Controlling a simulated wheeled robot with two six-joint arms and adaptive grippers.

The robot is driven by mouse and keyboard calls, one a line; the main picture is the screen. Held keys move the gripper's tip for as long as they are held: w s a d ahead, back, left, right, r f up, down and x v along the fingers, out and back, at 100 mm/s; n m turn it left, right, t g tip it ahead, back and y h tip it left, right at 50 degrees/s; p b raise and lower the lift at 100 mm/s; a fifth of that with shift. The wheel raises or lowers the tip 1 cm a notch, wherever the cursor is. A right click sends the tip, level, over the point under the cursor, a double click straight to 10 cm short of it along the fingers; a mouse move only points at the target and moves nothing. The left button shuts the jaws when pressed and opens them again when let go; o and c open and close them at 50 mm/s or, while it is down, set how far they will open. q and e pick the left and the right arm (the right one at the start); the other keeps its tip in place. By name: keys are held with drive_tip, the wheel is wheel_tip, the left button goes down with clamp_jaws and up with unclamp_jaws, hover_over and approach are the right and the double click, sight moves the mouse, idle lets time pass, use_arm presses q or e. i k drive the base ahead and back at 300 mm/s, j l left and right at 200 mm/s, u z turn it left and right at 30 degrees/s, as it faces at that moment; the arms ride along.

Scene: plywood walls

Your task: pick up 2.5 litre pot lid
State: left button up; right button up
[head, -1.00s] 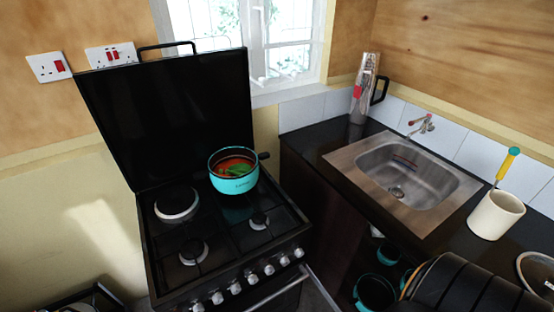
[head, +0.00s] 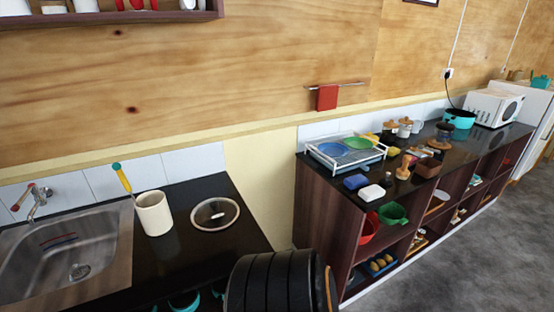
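A round pot lid (head: 203,221) with a pale rim, dark see-through glass and a small white knob lies flat on the black countertop, right of the sink. I cannot read its size. A teal pot (head: 459,119) stands on the far counter near the microwave; I cannot tell whether the lid fits it. Neither of my grippers is in view. A black ribbed part of my own arm shows at the bottom middle, just beyond the counter's front edge.
A cream utensil holder (head: 154,214) with a yellow-handled tool stands just left of the lid. The steel sink (head: 110,262) is further left. A dish rack (head: 346,153) stands on the separate right-hand counter. Grey floor (head: 455,245) is open at the lower right.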

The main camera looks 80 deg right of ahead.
sight(216, 214)
drive_tip(key=z, duration=2.1)
drive_tip(key=l+u, duration=0.15)
drive_tip(key=i+j, duration=0.05)
